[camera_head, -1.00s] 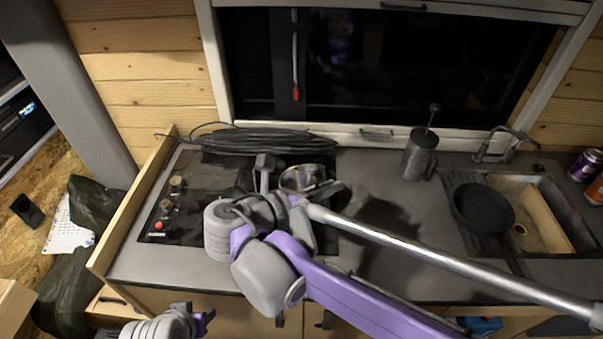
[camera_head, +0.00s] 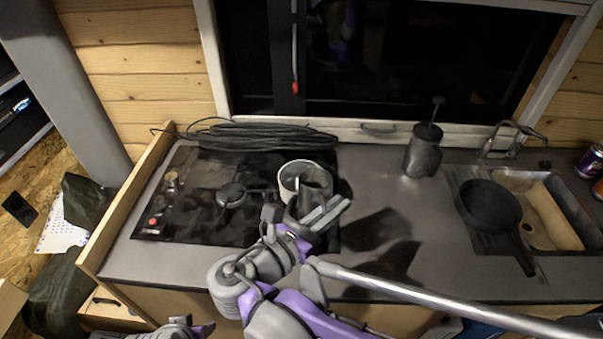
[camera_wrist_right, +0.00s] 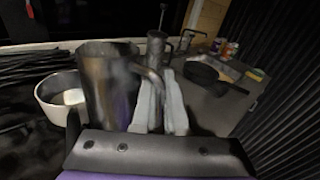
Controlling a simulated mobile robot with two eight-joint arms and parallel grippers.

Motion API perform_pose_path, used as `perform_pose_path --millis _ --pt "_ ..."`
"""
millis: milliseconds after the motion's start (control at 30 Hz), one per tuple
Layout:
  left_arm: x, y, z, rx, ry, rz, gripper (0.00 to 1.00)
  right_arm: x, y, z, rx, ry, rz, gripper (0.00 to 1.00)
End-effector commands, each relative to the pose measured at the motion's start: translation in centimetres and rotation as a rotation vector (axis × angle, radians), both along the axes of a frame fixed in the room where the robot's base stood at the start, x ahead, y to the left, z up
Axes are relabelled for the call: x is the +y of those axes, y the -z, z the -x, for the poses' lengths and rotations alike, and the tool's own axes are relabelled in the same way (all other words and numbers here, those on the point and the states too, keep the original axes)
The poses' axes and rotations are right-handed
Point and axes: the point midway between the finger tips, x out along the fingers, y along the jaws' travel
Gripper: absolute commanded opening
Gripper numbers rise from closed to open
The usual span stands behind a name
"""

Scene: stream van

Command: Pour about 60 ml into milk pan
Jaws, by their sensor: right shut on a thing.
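The milk pan (camera_head: 287,180) is a pale round pan at the right of the hob; it also shows in the right wrist view (camera_wrist_right: 47,108), with something pale inside. My right gripper (camera_head: 301,219) is shut on the jug's handle. In the right wrist view the jug (camera_wrist_right: 108,90) looks close to upright, beside the pan, with the fingers (camera_wrist_right: 158,108) at its handle. The jug's contents are hidden. My left gripper (camera_head: 203,329) is at the bottom edge, mostly cut off.
The black hob (camera_head: 190,215) has knobs at its left. A coiled black cable (camera_head: 260,136) lies behind it. A plunger pot (camera_head: 423,152) stands on the counter. A black frying pan (camera_head: 488,204) rests at the sink (camera_head: 548,215). The counter between has free room.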

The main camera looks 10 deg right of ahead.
Motion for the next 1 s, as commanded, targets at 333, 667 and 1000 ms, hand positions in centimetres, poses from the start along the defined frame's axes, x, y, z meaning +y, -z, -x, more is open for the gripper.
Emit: perform_pose_path --millis 333,667,1000 --pt "0.0 4.9 0.9 0.018 0.000 0.000 0.50 -0.1 5.3 0.7 -0.093 0.002 -0.005 0.00" --pt "0.0 6.6 1.0 0.023 0.000 0.000 0.50 -0.1 7.3 1.0 -0.142 0.003 -0.008 0.00" --pt "0.0 6.7 1.0 0.024 0.000 0.000 0.50 -0.1 7.3 1.0 -0.148 0.004 -0.009 0.00"
